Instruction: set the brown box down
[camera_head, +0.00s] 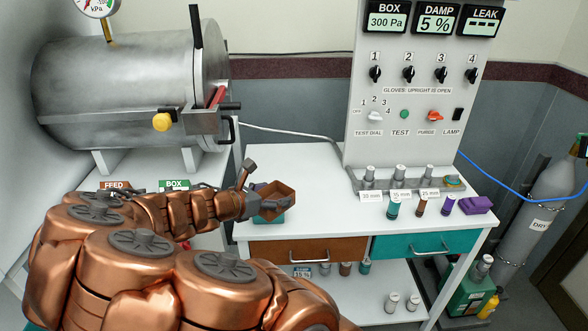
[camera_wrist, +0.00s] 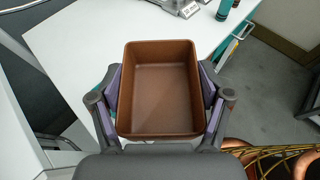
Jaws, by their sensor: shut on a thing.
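The brown box (camera_head: 277,197) is an open-topped, empty tray-like box. In the head view it is tilted, at the left end of the white worktop (camera_head: 300,165). My gripper (camera_head: 256,190) is shut on it. In the wrist view the brown box (camera_wrist: 160,88) sits between the two fingers of my gripper (camera_wrist: 162,98), one pad against each side wall. A teal piece (camera_head: 270,218) shows just below the box. I cannot tell whether the box touches it or the worktop.
Clear worktop lies right of the box. Farther right stand several small cylinders (camera_head: 393,209) and a purple block (camera_head: 476,204), before a metal rack (camera_head: 400,178) and a grey control panel (camera_head: 415,130). A steel chamber (camera_head: 120,85) is at left. A brown drawer (camera_head: 310,250) is below.

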